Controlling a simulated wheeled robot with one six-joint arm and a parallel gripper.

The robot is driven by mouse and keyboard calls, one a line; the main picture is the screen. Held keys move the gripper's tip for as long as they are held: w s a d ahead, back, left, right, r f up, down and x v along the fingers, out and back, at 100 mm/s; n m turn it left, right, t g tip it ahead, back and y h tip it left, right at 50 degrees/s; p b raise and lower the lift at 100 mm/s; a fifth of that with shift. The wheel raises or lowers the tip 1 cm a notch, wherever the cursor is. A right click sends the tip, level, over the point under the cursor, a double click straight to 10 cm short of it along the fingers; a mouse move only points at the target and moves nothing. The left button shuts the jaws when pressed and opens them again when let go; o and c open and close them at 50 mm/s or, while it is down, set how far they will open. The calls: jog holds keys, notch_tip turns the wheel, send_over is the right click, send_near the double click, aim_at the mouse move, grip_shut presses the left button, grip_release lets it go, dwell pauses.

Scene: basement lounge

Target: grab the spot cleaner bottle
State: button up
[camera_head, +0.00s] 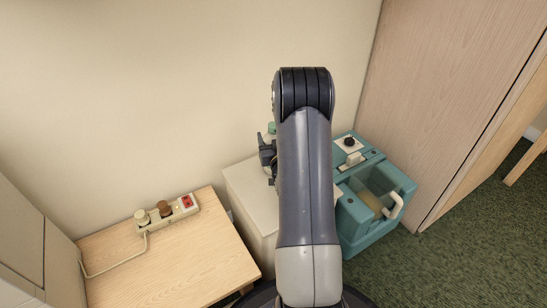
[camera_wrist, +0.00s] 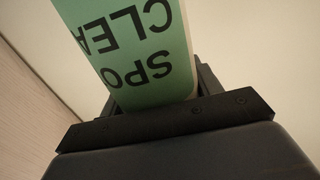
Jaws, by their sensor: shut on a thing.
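The spot cleaner bottle (camera_wrist: 140,50) fills the upper middle of the wrist view. It has a green label with dark letters that read "SPO" and "CLEA", upside down in the picture. My gripper (camera_wrist: 155,105) is shut on it. In the head view my gripper (camera_head: 267,152) shows only in part, left of my arm, above the white cabinet. A small green piece of the bottle (camera_head: 271,128) shows beside it there. My arm hides most of the bottle and the gripper in that view. I cannot tell whether the bottle touches the cabinet top.
A white cabinet (camera_head: 240,182) stands against the wall. A teal machine (camera_head: 360,240) with a pale handle stands right of it. A wooden table (camera_head: 165,268) at the left bears a power strip (camera_head: 168,214) with plugs and a cord. A wooden panel (camera_head: 450,95) rises at the right.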

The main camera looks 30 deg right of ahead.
jog(key=c, duration=0.8)
jog(key=shift+r, duration=0.1)
